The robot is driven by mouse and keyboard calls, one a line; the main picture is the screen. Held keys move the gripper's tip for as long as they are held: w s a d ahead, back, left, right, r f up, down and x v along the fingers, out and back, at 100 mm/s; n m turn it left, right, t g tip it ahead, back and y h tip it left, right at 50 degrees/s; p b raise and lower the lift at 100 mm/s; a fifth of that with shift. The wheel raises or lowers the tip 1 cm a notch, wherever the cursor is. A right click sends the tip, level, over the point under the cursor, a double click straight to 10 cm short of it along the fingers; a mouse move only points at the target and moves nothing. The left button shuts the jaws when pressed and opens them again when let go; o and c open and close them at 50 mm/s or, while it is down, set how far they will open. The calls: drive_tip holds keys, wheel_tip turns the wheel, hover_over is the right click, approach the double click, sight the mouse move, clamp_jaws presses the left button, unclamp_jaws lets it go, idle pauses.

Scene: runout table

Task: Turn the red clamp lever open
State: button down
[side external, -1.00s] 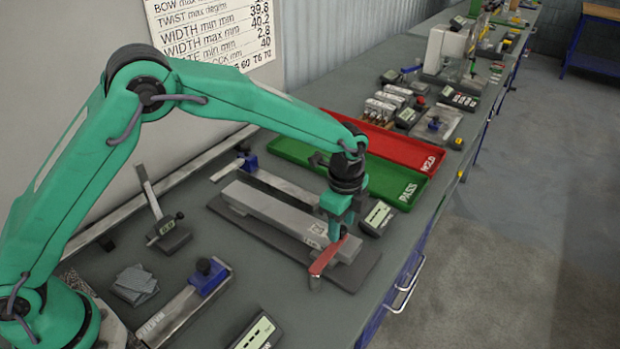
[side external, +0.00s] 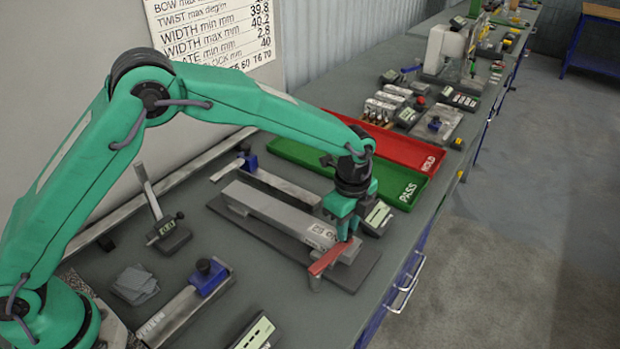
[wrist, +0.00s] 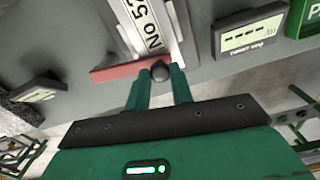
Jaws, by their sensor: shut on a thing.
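The red clamp lever (side external: 331,256) lies across the near end of a grey metal bar (side external: 268,207) marked with a number. In the wrist view the lever (wrist: 118,72) points left from a dark round knob (wrist: 159,71). My gripper (side external: 347,236) is at the lever's right end, pointing down. In the wrist view my gripper's two fingers (wrist: 160,82) stand either side of the knob end and are shut on the lever there. The fingers hide part of that end.
The bar rests on a dark plate (side external: 362,275). A grey display box (side external: 377,218) stands close right of my gripper. Green (side external: 408,196) and red (side external: 428,160) trays lie behind. Another display box (side external: 257,333) is at the front. The table edge is close on the right.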

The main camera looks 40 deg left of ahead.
drive_tip(key=s+d+m, duration=0.8)
drive_tip(key=s+m, duration=0.1)
drive_tip(key=m, duration=0.7)
drive_tip(key=shift+s+d+r, duration=0.15)
drive_tip(key=shift+s+d, duration=0.05)
drive_tip(key=shift+s, duration=0.1)
drive_tip(key=c, duration=1.2)
unclamp_jaws()
wheel_tip(320, 180, up, 8)
